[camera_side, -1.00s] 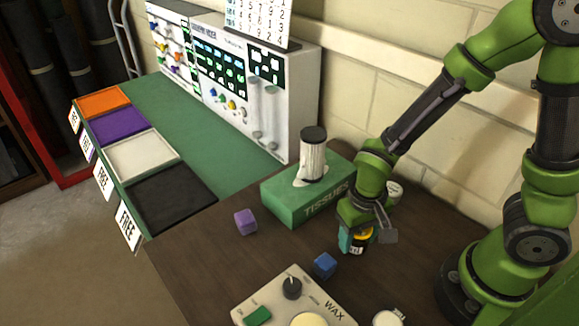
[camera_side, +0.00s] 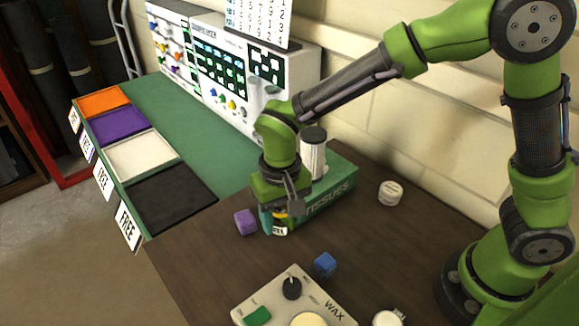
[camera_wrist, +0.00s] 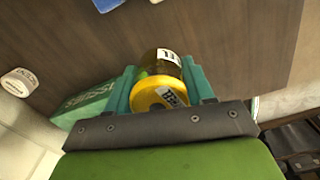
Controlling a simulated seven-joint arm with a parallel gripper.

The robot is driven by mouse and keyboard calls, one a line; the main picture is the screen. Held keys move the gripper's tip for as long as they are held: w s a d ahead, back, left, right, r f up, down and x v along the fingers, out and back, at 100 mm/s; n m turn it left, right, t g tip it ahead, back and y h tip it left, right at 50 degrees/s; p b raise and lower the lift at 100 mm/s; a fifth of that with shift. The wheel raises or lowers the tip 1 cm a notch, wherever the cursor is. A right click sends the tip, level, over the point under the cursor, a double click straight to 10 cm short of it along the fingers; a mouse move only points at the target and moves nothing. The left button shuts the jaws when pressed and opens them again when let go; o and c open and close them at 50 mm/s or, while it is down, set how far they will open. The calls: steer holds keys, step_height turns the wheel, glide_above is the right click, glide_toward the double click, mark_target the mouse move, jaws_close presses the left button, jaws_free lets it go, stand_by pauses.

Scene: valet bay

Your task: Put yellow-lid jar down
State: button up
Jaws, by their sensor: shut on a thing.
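My gripper (camera_side: 275,216) is shut on the yellow-lid jar (camera_side: 281,223) and holds it just in front of the green tissue box. In the side view the gripper hides most of the jar. In the wrist view the yellow lid (camera_wrist: 158,92) and the dark jar body with a white label (camera_wrist: 162,62) show between the two teal fingers. I cannot tell for sure whether the jar's bottom touches the table.
A purple cube (camera_side: 245,221) sits close to the left of my gripper. The tissue box (camera_side: 335,196) with a striped canister (camera_side: 313,155) on it stands behind. A blue cube (camera_side: 325,264), wax panel (camera_side: 270,300) and white round tub (camera_side: 390,192) are nearby. Coloured trays (camera_side: 145,156) lie left.

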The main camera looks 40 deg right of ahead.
steer(key=m, duration=0.1)
glide_toward(205, 262)
steer(key=s+d, duration=0.2)
steer(key=d, duration=0.1)
steer(key=w+a+r+m, duration=0.2)
steer(key=a+r, duration=0.1)
step_height(205, 262, down, 9)
steer(key=shift+f, duration=0.1)
steer(key=shift+f, duration=0.1)
steer(key=o, duration=1)
